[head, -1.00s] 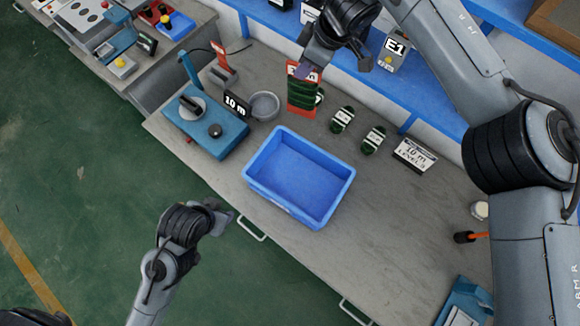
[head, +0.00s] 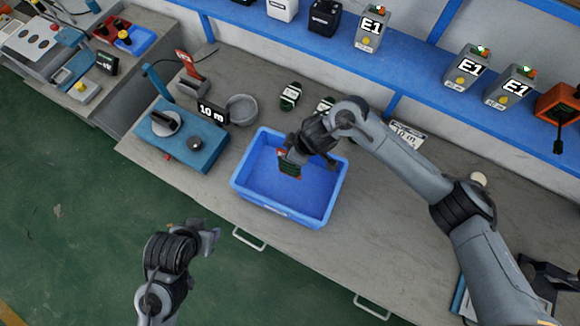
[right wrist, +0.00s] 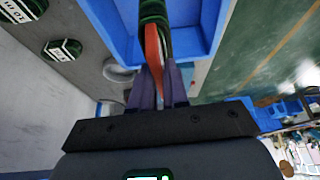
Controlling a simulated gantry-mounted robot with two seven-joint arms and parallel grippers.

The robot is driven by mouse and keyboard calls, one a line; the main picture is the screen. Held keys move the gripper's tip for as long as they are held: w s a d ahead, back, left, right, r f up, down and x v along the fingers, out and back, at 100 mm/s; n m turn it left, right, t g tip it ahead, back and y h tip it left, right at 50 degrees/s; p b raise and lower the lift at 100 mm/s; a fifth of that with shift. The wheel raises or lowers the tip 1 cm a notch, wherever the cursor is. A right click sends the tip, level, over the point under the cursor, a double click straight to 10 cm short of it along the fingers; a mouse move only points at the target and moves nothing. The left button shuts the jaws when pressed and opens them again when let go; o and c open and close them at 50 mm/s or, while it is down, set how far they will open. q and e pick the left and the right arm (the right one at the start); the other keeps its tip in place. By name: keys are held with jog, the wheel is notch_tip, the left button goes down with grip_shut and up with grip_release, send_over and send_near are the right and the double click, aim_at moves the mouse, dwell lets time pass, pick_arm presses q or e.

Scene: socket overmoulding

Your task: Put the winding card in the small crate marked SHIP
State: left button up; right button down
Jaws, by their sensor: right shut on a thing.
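The winding card (head: 289,170) is a red card wound with dark green. My right gripper (head: 293,157) is shut on it and holds it over the inside of the blue crate (head: 272,208). In the right wrist view the card (right wrist: 153,45) stands between the two fingers (right wrist: 158,88), with the crate wall (right wrist: 108,28) beyond. I cannot tell whether the card touches the crate floor. No SHIP marking is legible on the crate. My left gripper (head: 207,238) hangs off the front of the bench, away from the crate; its jaws are unclear.
A blue winder (head: 182,138) with a 10 m sign (head: 211,112) and a grey dish (head: 241,109) stand left of the crate. Dark green wound pieces (head: 290,95) lie behind it, one partly hidden by my right arm. A blue shelf (head: 400,62) holds E1 boxes (head: 372,28).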

aim_at(291, 166)
jog(key=shift+f, duration=4.75)
jog(key=c, duration=1.1)
grip_release()
jog(key=shift+s, duration=0.1)
